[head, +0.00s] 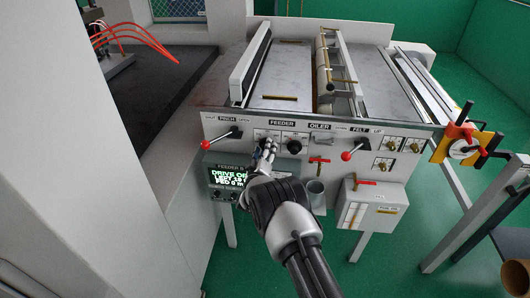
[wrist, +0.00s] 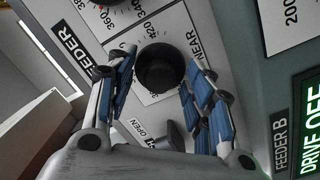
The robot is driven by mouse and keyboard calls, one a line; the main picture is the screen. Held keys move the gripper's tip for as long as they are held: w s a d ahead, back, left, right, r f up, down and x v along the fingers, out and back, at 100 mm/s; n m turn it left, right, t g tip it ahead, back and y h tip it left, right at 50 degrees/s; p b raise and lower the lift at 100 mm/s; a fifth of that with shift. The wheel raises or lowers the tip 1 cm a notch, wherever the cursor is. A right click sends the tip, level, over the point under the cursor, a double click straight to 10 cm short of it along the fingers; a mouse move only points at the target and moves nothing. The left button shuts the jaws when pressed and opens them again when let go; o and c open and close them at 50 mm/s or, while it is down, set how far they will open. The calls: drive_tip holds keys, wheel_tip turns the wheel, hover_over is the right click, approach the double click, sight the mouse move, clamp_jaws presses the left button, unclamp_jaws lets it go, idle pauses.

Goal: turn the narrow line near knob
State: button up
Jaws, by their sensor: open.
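In the wrist view a round black knob (wrist: 158,66) sits on a light dial plate with printed numbers and the word NEAR beside it. My gripper (wrist: 162,72) is open, with one blue-padded finger on each side of the knob. I cannot tell whether either pad touches it. In the head view my gripper (head: 267,147) is at the front panel (head: 232,122), below the FEEDER label, and hides most of this knob. The small print that would name the dial is not readable in full.
Another black dial (head: 292,146) is just right of my gripper. Red-ball levers stick out at left (head: 205,144) and right (head: 346,156). A lit display (head: 229,178) reading DRIVE OFF is below. In the wrist view a small grey lever (wrist: 176,136) lies near the right finger.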

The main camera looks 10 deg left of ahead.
drive_tip(key=shift+c, duration=0.5)
drive_tip(key=shift+r, duration=0.1)
drive_tip(key=c, duration=1)
drive_tip(key=m+b, duration=0.3)
drive_tip(key=shift+m, duration=0.3)
drive_tip(key=m+b, duration=0.3)
drive_tip(key=shift+m, duration=0.3)
drive_tip(key=m+b, duration=0.1)
drive_tip(key=m, duration=0.2)
drive_tip(key=shift+r+m+b, duration=0.1)
drive_tip(key=shift+m+b, duration=0.2)
drive_tip(key=shift+m+y, duration=0.3)
drive_tip(key=shift+m, duration=1.4)
drive_tip(key=shift+r, duration=0.1)
